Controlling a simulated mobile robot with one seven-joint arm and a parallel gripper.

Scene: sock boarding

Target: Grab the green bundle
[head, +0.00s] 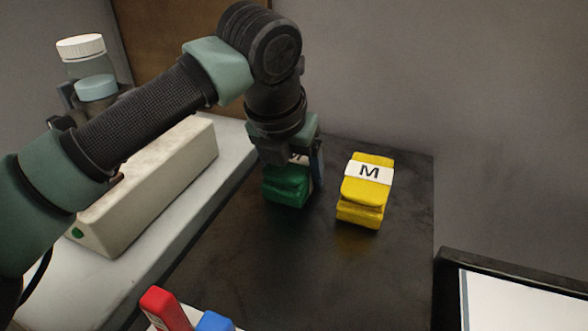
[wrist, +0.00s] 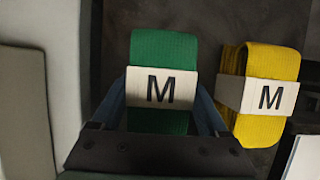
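The green bundle (head: 286,190) is a folded sock stack with a white band marked M, resting on the dark surface. My gripper (head: 300,158) points down at it and hides part of its band in the head view. In the wrist view the green bundle (wrist: 165,48) lies between the two blue fingers of my gripper (wrist: 161,92), one on each side of the band. The fingertips look very close to the band's edges. I cannot tell whether they press on it.
A yellow bundle (head: 366,190) with an M band stands just right of the green one, also in the wrist view (wrist: 262,66). A long pale box (head: 160,175) lies left. Red (head: 164,308) and blue (head: 215,321) items are in front. The dark surface (head: 285,255) before the bundles is clear.

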